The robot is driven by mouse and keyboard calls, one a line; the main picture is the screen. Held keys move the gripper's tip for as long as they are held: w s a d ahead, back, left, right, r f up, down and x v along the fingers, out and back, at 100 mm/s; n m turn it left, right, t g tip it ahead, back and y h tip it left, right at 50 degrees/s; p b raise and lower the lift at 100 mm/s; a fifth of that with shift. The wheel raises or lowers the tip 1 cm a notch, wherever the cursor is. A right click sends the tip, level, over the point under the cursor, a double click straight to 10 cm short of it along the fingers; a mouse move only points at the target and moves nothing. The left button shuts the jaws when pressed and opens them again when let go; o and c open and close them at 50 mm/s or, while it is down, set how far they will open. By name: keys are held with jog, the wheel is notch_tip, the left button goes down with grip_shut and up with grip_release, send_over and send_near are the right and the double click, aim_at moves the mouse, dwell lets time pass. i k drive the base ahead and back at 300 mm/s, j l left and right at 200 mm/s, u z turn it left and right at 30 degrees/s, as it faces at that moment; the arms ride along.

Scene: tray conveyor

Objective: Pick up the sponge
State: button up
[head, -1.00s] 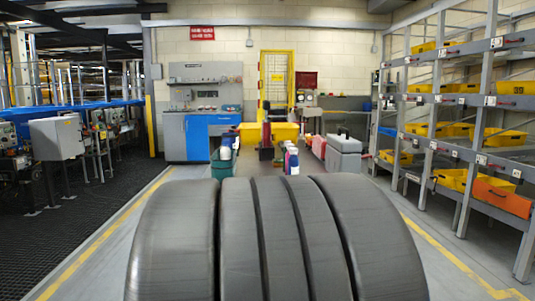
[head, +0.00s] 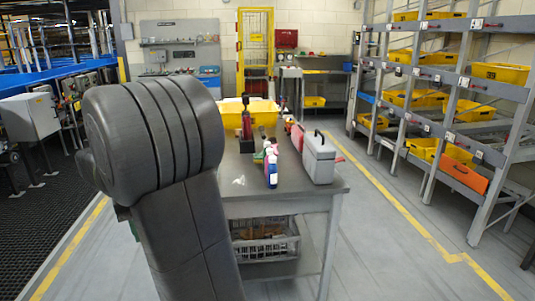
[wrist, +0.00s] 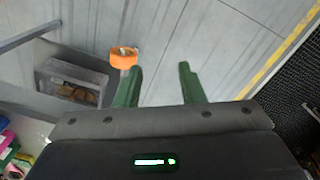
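I cannot make out a sponge for certain in either view. Small items, one green (head: 259,157) and one whitish (head: 239,181), lie on the grey workbench (head: 325,188) in the head view, too small to identify. My gripper (wrist: 160,66) shows in the wrist view as two green fingers, apart with nothing between them. Grey floor lies behind the fingers. In the head view my arm hides the left part of the bench, and the gripper itself is not seen there.
The bench holds a yellow bin (head: 262,113), a blue spray bottle (head: 272,170) and a grey toolbox (head: 319,160). A crate (head: 265,247) sits under it. An orange ring-shaped thing (wrist: 124,58) shows in the wrist view. Shelving (head: 447,137) stands right; open floor lies between.

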aim_at(257, 158)
jog(key=i+z, duration=0.4)
jog(key=i, duration=1)
jog(key=i+j+z, duration=0.1)
jog(key=i+z, duration=0.15)
jog(key=i+j+z, duration=0.15)
jog(key=i+z, duration=0.15)
jog(key=i, duration=0.1)
